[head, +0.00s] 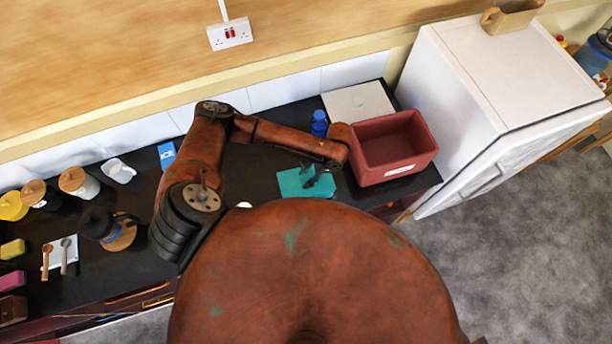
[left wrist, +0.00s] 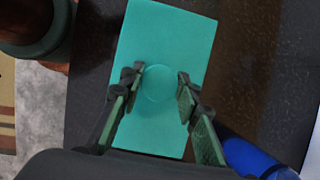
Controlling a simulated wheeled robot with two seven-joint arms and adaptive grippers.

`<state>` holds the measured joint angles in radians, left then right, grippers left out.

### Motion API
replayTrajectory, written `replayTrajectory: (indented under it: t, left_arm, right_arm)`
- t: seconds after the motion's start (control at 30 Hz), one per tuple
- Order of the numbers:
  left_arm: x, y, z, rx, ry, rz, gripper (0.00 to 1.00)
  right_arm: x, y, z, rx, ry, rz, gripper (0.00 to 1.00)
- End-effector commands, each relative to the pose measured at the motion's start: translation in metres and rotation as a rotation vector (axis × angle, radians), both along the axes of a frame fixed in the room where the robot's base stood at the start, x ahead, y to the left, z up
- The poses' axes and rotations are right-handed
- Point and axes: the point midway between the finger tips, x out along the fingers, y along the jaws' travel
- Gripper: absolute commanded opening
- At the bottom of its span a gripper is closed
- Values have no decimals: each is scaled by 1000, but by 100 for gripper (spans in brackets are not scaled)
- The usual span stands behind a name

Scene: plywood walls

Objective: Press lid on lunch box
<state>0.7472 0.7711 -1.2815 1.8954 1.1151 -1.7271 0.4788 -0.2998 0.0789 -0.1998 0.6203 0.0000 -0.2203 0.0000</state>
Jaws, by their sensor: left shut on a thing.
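A flat teal rectangular lid (head: 292,184) is at the right part of the dark counter, left of the red bin. It fills the middle of the left wrist view (left wrist: 168,40), with a round raised bump at its centre. My left gripper (head: 318,177) is over it, with its fingers (left wrist: 157,90) on either side of the bump, shut on the lid. I cannot tell whether a lunch box is under the lid, since its sides are hidden. My right gripper is not in view.
A red bin (head: 394,148) stands close right of the lid. A blue bottle (head: 319,123) and a white board (head: 358,103) are behind it. A blue ICE pack (head: 167,155) and several jars lie farther left. A white fridge (head: 500,90) bounds the right side.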

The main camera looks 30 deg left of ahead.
Motion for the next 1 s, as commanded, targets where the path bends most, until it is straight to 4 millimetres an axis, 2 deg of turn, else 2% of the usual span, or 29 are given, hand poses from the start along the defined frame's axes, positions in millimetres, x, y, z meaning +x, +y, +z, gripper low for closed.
replayTrajectory:
  t: [0.2, 0.23, 0.4, 0.5, 0.7, 0.93, 1.0]
  left_arm:
    - [0, 0, 0, 0, 0, 0, 0]
    - [0, 0, 0, 0, 0, 0, 32]
    - [0, 0, 0, 0, 0, 0, 44]
    - [0, 0, 0, 0, 0, 0, 50]
    - [0, 0, 0, 0, 0, 0, 51]
    - [0, 0, 0, 0, 0, 0, 67]
    - [0, 0, 0, 0, 0, -1, 68]
  right_arm:
    - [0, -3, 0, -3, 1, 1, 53]
    - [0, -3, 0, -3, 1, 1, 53]
    - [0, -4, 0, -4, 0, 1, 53]
    - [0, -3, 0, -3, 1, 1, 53]
    - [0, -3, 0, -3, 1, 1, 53]
    - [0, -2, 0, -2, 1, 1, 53]
    - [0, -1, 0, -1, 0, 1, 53]
